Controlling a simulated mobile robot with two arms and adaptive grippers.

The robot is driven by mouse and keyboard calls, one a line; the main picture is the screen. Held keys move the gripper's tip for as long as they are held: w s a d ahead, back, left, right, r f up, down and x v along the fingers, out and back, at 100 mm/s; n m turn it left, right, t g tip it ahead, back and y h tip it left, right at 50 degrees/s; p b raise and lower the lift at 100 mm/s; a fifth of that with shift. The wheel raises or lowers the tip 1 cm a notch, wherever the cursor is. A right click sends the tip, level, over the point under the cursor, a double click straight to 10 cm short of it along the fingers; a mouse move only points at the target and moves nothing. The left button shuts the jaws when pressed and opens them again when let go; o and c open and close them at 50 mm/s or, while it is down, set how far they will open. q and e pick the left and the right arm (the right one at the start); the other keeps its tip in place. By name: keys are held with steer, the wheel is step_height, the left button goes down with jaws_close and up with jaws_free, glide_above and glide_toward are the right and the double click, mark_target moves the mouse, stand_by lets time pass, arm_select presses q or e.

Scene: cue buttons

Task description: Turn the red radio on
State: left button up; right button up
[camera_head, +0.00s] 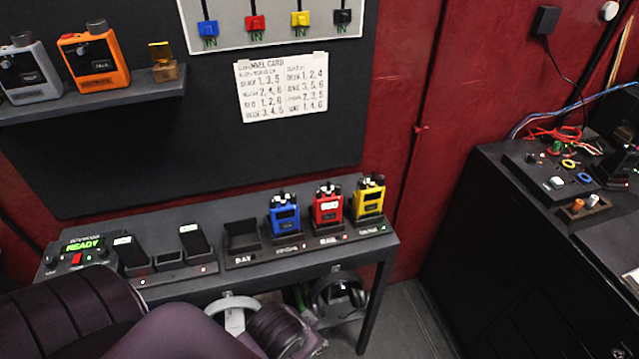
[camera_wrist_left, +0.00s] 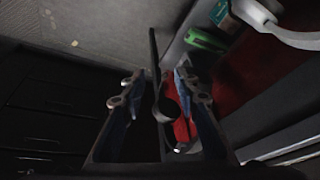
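The red radio (camera_head: 327,207) stands upright in its slot on the dark bench, between the blue radio (camera_head: 284,214) and the yellow radio (camera_head: 369,199). It has dark knobs on top and a pale panel on its front; its knob's setting is too small to read. My left arm comes in low at the left in the head view, below the bench front, and its gripper cannot be made out there. In the left wrist view my left gripper (camera_wrist_left: 158,90) has its fingers apart. A dark object shows between them, but I cannot tell whether it is touched. My right gripper is not in view.
The bench (camera_head: 373,246) also holds a console reading READY (camera_head: 85,246) and black docks. Headphones (camera_head: 338,292) hang beneath. An orange radio (camera_head: 95,62) and a grey radio (camera_head: 27,72) sit on the shelf (camera_head: 130,92). A card (camera_head: 281,88) is on the wall.

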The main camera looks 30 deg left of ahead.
arm_select(q)
steer(key=w+d+r+m+t+h, duration=0.1)
steer(key=w+r+m+t, duration=0.3)
steer(key=w+r, duration=0.55)
steer(key=w+d+r+m+t, duration=0.15)
steer(key=w+r+t, duration=0.45)
steer(key=r, duration=0.7)
steer(key=w+d+r+m+t+h, duration=0.15)
steer(key=w+r+t, duration=0.25)
steer(key=w+r, duration=0.65)
steer(key=s+d+r+m+h, duration=0.2)
steer(key=d+r+m+h, duration=0.9)
steer(key=r+m, duration=0.25)
steer(key=s+d+r+m+g+h, duration=0.2)
steer(key=s+d+m+g+h, duration=0.2)
steer(key=d+m+g+h, duration=0.45)
steer(key=m+g+y, duration=1)
steer(key=m+y, duration=0.3)
steer(key=y, duration=0.9)
glide_above(319, 190)
step_height(319, 190, down, 16)
steer(key=shift+s+d+r, duration=0.1)
steer(key=shift+f+p, duration=0.55)
steer(key=shift+f, duration=3.2)
